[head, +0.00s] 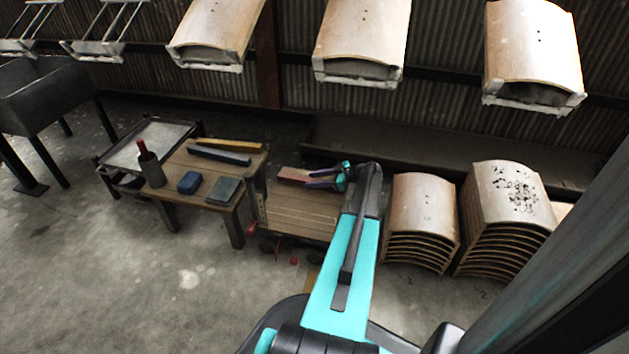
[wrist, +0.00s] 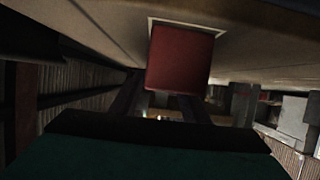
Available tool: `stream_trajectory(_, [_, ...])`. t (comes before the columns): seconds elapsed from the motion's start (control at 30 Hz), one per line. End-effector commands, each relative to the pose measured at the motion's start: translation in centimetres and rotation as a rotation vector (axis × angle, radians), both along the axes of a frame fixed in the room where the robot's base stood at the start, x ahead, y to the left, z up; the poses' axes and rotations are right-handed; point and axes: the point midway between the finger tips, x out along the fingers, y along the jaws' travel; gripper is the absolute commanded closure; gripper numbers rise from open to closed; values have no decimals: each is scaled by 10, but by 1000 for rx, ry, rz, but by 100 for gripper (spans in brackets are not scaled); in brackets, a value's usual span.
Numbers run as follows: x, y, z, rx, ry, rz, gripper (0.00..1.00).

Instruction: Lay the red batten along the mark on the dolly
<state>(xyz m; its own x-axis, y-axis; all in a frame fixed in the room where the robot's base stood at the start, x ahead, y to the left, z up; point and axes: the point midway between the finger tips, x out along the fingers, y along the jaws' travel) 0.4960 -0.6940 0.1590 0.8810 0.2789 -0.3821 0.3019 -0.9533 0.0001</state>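The red batten (head: 293,175) lies at the back of the wooden dolly (head: 300,212), to the left of my gripper (head: 325,182) in the head view. In the wrist view the batten's square red end (wrist: 181,60) is close up, against the dolly's surface (wrist: 255,30). A pale outline, apparently the mark (wrist: 222,30), shows around its top and sides there. Whether a finger touches the batten is hidden.
A wooden bench (head: 180,165) left of the dolly holds a yellow bar, a dark bar, blue and grey blocks, and a cup with a red object. Stacked curved panels (head: 423,205) stand close right. Panels hang from a conveyor above. The floor in front is clear.

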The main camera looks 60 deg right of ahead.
Motion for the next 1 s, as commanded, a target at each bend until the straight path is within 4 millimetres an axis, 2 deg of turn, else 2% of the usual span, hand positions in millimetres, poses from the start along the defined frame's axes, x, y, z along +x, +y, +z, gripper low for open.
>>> stream_trajectory(0.37, [0,0,5,0,0,0,58])
stream_trajectory(1.0, [-64,-20,31,1,0,-1,58])
